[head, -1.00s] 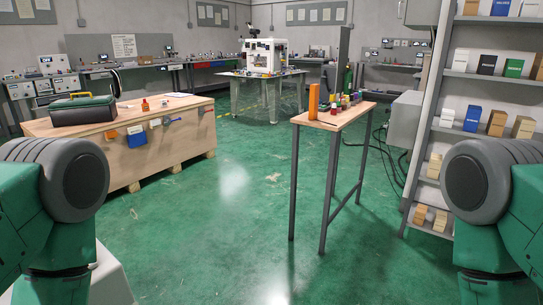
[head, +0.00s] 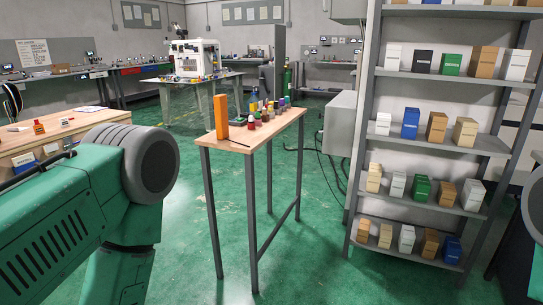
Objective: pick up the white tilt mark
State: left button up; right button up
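I cannot make out which thing is the white tilt mark. Several small white boxes stand on the grey shelf rack (head: 366,130) at the right, among them a white box on the top row (head: 393,57), a white box on the second row (head: 383,124) and a white box on the third row (head: 396,185). Their lettering is too small to read. Neither gripper is in view; only my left arm and a sliver of my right arm show.
A narrow tall table (head: 283,129) stands in the middle, carrying an orange block (head: 221,116) and several small coloured bottles. A grey cabinet (head: 340,125) is between it and the rack. Green floor (head: 310,265) is clear in front of the rack.

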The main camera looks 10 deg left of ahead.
aim_at(63, 122)
jog(key=i+j+u, duration=0.15)
jog(key=i+u, duration=0.7)
jog(key=u, duration=0.15)
jog(key=i+l+u, duration=0.2)
jog(key=i+u, duration=0.3)
jog(key=i+j+u, duration=0.25)
jog(key=i+u, duration=0.2)
jog(key=i, duration=0.35)
jog(key=i+u, duration=0.45)
jog(key=i, duration=0.4)
jog(key=i+l+z, duration=0.1)
jog(key=i+z, duration=0.15)
jog(key=i, duration=0.3)
jog(key=i+z, duration=0.25)
jog(key=i, duration=0.25)
jog(key=i+j+z, duration=0.1)
jog(key=i+z, duration=0.15)
jog(key=i, duration=0.3)
jog(key=i+j+z, duration=0.25)
jog(key=i, duration=0.3)
